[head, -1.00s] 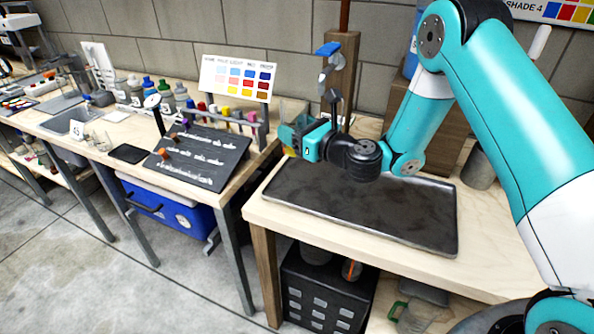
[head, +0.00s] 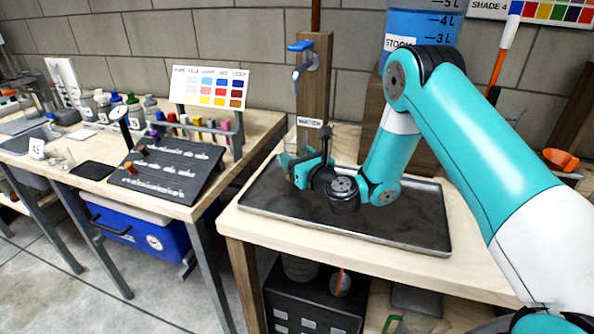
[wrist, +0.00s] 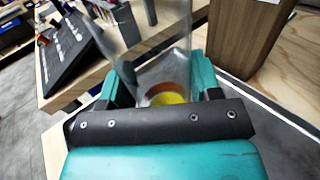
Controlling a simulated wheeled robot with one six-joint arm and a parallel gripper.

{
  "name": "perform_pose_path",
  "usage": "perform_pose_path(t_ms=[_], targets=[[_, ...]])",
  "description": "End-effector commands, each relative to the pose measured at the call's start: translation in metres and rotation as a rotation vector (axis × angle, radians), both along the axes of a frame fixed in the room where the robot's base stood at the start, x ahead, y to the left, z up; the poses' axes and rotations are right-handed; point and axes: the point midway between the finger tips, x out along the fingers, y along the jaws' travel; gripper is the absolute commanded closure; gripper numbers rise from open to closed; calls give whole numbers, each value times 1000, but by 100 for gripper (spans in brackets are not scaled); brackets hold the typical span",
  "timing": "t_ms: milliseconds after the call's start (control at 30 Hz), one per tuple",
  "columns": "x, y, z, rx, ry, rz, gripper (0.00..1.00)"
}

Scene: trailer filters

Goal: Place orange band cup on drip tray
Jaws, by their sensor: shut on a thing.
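My gripper (wrist: 160,88) is shut on a clear cup (wrist: 160,62), with its teal fingers on either side of it. An orange band and something yellow show low in the cup in the wrist view. In the head view my gripper (head: 296,168) is at the far left part of the black drip tray (head: 400,228), below the tap. The cup is hardly visible there, and I cannot tell whether its base touches the tray.
A blue-handled tap (head: 303,58) is fixed to a wooden post (head: 312,95) behind my gripper. A blue tank (head: 420,30) stands behind my arm. A bench at left holds a sloped black board (head: 168,168) and colour bottles. The tray's front and right are clear.

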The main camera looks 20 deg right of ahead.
Motion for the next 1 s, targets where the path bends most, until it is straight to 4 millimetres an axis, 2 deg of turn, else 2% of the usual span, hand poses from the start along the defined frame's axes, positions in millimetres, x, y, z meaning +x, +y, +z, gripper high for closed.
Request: perform_pose_path(t_ms=[33,100,500,533,600,633,1000], targets=[[0,0,-12,2,1,-1,67],[0,0,-16,1,0,0,67],[0,0,-20,0,0,0,67],[0,0,-19,0,-1,0,37],[0,0,-18,0,0,1,21],[0,0,-18,0,0,1,17],[-1,0,-16,1,0,1,17]])
